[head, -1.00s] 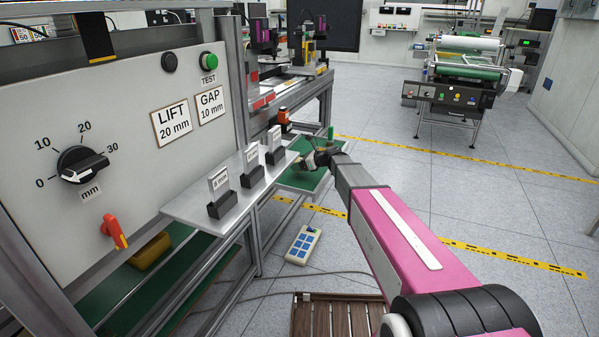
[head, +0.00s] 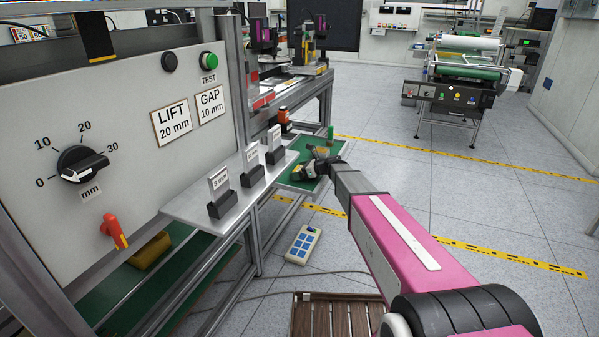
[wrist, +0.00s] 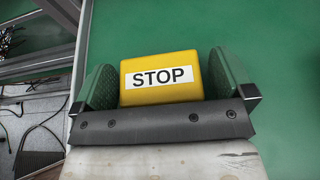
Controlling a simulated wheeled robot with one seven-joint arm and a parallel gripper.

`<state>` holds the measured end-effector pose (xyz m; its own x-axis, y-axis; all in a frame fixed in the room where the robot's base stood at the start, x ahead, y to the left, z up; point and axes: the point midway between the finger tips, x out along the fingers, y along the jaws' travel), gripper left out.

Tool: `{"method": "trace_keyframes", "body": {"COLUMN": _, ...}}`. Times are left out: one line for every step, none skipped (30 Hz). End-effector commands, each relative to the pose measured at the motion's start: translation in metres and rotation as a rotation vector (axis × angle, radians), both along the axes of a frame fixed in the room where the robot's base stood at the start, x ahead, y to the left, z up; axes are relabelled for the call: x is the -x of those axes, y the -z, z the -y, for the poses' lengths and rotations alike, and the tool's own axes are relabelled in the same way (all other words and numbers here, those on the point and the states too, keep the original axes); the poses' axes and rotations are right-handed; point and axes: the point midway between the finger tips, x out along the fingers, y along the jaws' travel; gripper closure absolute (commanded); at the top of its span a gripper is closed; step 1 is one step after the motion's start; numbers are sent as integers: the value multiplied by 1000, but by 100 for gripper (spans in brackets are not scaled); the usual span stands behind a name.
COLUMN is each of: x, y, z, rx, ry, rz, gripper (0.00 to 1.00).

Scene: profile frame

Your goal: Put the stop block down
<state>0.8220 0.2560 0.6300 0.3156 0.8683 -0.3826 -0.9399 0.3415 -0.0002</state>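The stop block (wrist: 160,78) is yellow with a white label reading STOP. In the head view my gripper (head: 318,168) is over the green table top (head: 292,183) beyond the grey shelf. The block is small and mostly hidden by the gripper there.
A grey shelf (head: 190,207) with several labelled stands is left of my gripper, below the control panel (head: 120,150). A small green post (head: 330,132) stands behind my gripper. A beige keypad (head: 302,245) lies on the floor. Open floor is to the right.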

Motion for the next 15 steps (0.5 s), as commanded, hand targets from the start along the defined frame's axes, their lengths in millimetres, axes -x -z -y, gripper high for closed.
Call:
{"method": "trace_keyframes", "body": {"x": 0, "y": 0, "z": 0, "rx": 0, "ry": 0, "rz": 0, "gripper": 0}}
{"method": "trace_keyframes", "body": {"x": 0, "y": 0, "z": 0, "rx": 0, "ry": 0, "rz": 0, "gripper": 0}}
{"method": "trace_keyframes", "body": {"x": 0, "y": 0, "z": 0, "rx": 0, "ry": 0, "rz": 0, "gripper": 0}}
{"method": "trace_keyframes", "body": {"x": 0, "y": -1, "z": 0, "rx": 0, "ry": 0, "rz": 0, "gripper": 0}}
{"method": "trace_keyframes", "body": {"x": 0, "y": -2, "z": 0, "rx": 0, "ry": 0, "rz": 1, "gripper": 0}}
{"method": "trace_keyframes", "body": {"x": 1, "y": -4, "z": 2, "rx": 0, "ry": 0, "rz": 1, "gripper": 0}}
{"method": "trace_keyframes", "body": {"x": 2, "y": -4, "z": 4, "rx": 0, "ry": 1, "rz": 0, "gripper": 0}}
{"method": "trace_keyframes", "body": {"x": 3, "y": -6, "z": 7, "rx": 0, "ry": 1, "rz": 0, "gripper": 0}}
{"method": "trace_keyframes", "body": {"x": 5, "y": -8, "z": 12, "rx": 0, "ry": 2, "rz": 1, "gripper": 0}}
{"method": "trace_keyframes", "body": {"x": 6, "y": -9, "z": 15, "rx": 0, "ry": 2, "rz": 1, "gripper": 0}}
{"method": "trace_keyframes", "body": {"x": 8, "y": -12, "z": 20, "rx": 0, "ry": 2, "rz": 1, "gripper": 0}}
{"method": "trace_keyframes", "body": {"x": 11, "y": -14, "z": 26, "rx": 1, "ry": 1, "rz": 2, "gripper": 0}}
{"method": "trace_keyframes", "body": {"x": 13, "y": -17, "z": 31, "rx": 0, "ry": 2, "rz": 1, "gripper": 0}}
{"method": "trace_keyframes", "body": {"x": 15, "y": -19, "z": 37, "rx": 0, "ry": 2, "rz": 1, "gripper": 0}}
{"method": "trace_keyframes", "body": {"x": 18, "y": -22, "z": 44, "rx": 0, "ry": 3, "rz": 1, "gripper": 0}}
